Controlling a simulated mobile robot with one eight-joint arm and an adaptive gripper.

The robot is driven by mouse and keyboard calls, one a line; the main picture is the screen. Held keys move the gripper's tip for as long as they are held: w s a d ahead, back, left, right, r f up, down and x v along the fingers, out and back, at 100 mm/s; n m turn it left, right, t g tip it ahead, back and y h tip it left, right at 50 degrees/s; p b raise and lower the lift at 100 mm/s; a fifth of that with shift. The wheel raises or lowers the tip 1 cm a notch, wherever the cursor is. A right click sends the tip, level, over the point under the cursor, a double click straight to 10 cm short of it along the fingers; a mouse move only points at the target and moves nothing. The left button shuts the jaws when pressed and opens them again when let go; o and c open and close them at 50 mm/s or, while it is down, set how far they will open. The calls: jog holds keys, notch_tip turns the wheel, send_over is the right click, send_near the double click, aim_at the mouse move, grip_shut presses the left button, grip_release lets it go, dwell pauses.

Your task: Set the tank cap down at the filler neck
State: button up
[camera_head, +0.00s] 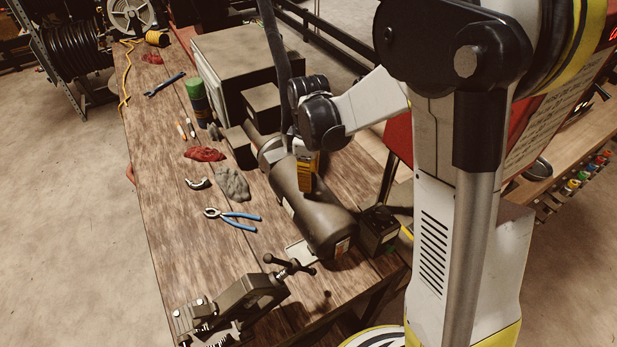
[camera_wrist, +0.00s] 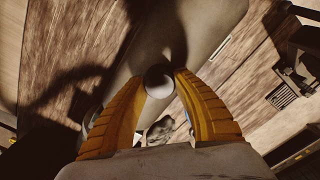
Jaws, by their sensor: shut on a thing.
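My gripper (camera_head: 306,174) has orange ribbed fingers and hangs over the dark cylindrical tank (camera_head: 322,222) on the bench. In the wrist view my gripper (camera_wrist: 161,76) is shut on a round, pale tank cap (camera_wrist: 159,83), held between the fingertips. The tank (camera_wrist: 205,30) lies on its side and runs diagonally beneath the cap. The cap cannot be made out in the head view. The filler neck is not visible in either view. I cannot tell whether the cap touches the tank.
Blue-handled pliers (camera_head: 232,216), a grey rag (camera_head: 232,184) and a red rag (camera_head: 205,154) lie left of the tank. A vise (camera_head: 245,295) stands at the near end. A small dark box (camera_head: 378,230) stands right of the tank. The bench's left side is mostly clear.

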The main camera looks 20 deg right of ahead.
jog(key=shift+f+b, duration=0.3)
jog(key=shift+f, duration=0.05)
jog(key=o, duration=1.1)
jog(key=shift+o, duration=0.2)
notch_tip(320, 180, up, 12)
